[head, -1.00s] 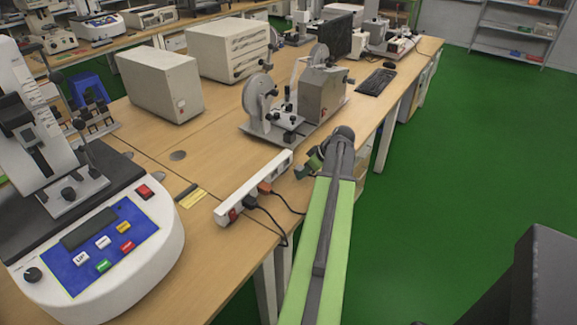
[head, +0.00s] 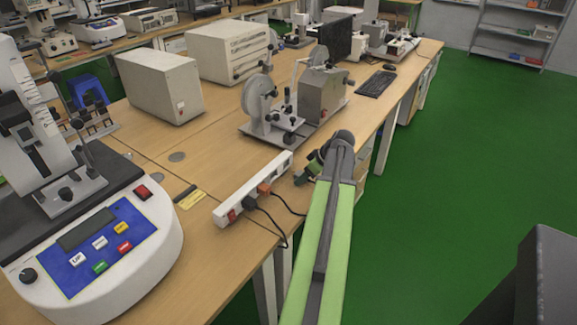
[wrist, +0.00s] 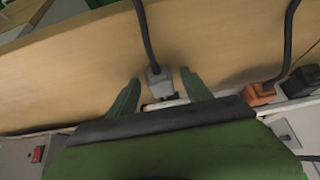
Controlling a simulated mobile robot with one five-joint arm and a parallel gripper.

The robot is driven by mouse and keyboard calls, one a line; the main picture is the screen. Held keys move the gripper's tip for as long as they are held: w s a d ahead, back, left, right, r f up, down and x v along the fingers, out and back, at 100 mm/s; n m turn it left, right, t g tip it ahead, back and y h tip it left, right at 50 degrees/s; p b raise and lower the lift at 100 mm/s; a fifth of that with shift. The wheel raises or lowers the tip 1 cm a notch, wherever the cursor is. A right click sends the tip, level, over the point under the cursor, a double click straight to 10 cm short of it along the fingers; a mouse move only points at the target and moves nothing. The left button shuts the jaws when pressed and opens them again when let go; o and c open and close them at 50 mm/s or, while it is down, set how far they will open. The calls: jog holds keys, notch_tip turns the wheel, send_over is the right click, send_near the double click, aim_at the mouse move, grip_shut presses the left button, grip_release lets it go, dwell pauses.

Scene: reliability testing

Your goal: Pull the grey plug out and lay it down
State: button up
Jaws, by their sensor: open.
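The grey plug (wrist: 157,84) shows in the wrist view with its dark cable leading up the picture. Its lower end meets the white power strip (head: 228,211), which lies along the bench edge. My gripper (wrist: 160,76) is open, with one green finger on each side of the grey plug and a visible gap on both sides. An orange plug (wrist: 258,95) and a black plug (wrist: 300,81) sit in the strip to the right in the wrist view. In the head view I cannot make out the grey plug near my gripper (head: 304,175).
Cables from the orange plug (head: 264,188) and black plug (head: 249,203) hang over the bench edge. A grey machine with discs (head: 322,96) stands behind the strip. A white device with a blue panel (head: 100,243) stands at left. Bare wooden bench (head: 215,165) lies between them.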

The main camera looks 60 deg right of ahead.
jog(key=p+v, duration=1.4)
jog(key=v, duration=0.3)
jog(key=shift+r+p, duration=0.2)
jog(key=shift+p, duration=0.15)
jog(key=shift+s, duration=0.1)
